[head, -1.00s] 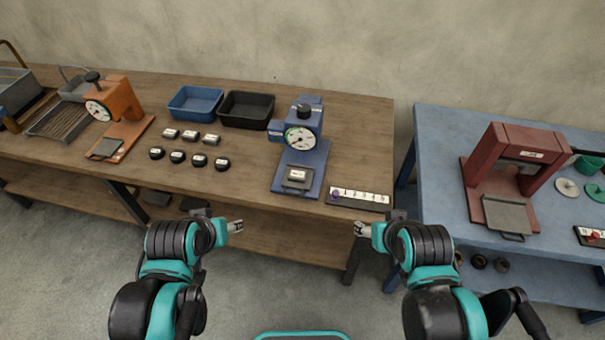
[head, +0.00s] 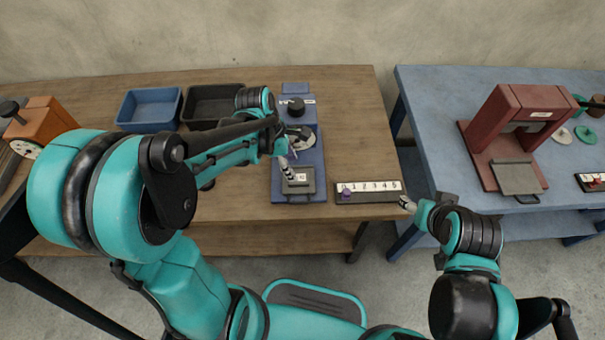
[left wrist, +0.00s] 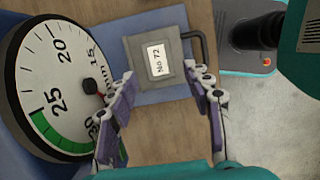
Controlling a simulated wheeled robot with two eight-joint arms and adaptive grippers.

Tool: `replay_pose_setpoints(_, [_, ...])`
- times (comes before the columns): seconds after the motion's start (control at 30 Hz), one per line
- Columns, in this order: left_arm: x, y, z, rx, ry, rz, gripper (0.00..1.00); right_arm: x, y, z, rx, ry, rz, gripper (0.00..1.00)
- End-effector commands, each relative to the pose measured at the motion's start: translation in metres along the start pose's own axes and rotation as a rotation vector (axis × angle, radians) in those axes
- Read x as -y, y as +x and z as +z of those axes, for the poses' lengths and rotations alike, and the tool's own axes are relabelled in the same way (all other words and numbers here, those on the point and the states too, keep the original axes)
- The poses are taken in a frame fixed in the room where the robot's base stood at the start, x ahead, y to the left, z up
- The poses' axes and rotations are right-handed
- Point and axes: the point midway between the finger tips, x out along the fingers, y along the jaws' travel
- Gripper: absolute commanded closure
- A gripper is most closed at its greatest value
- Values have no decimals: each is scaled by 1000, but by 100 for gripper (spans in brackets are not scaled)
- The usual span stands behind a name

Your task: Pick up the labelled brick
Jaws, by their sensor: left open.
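The labelled brick (head: 300,177) is a small dark grey block with a white label. It lies on the grey tray (head: 285,187) at the front of the blue dial press (head: 287,137). In the left wrist view the label on the brick (left wrist: 157,60) reads "No 72". My left gripper (head: 291,172) is open and hangs over the tray. In the left wrist view its two fingers (left wrist: 159,76) are spread on either side of the near part of the brick. My right gripper (head: 406,203) is away from the brick, beyond the wooden table's front right corner.
A numbered strip (head: 368,186) with a purple peg (head: 347,191) lies right of the press. The press dial (left wrist: 40,85) is close to the left fingers. A blue bin (head: 150,105) and a black bin (head: 207,104) stand behind my left arm. A red press (head: 506,135) stands on the blue table.

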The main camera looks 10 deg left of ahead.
Motion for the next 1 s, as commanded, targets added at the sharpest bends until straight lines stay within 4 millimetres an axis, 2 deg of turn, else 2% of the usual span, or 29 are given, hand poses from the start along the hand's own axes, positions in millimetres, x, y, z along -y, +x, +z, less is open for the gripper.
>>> replay_pose_setpoints(0.03, [0, 9, 0, 0, 2, 0, 50, 0, 4, 3, 0, 0, 0, 40])
replay_pose_setpoints(0.27, [-2, 31, -2, -1, 3, 2, 50, 0, 14, 10, 0, 0, 0, 40])
replay_pose_setpoints(0.5, [-4, 66, -2, -1, 5, 3, 50, 0, 29, 21, 0, 0, 0, 40])
replay_pose_setpoints(0.73, [-4, 66, -2, -1, 4, 3, 50, 0, 28, 20, 0, 0, 0, 40])
replay_pose_setpoints(0.77, [-4, 66, -2, -1, 4, 3, 55, 0, 28, 20, 0, 0, 0, 40])
replay_pose_setpoints(0.9, [-4, 66, -2, -1, 4, 3, 90, 0, 28, 20, 0, 0, 0, 40])
replay_pose_setpoints(0.97, [-4, 66, -2, -1, 4, 3, 91, 0, 28, 20, 0, 0, 0, 40])
replay_pose_setpoints(1.0, [-4, 66, -2, -1, 4, 3, 95, 0, 28, 20, 0, 0, 0, 40])
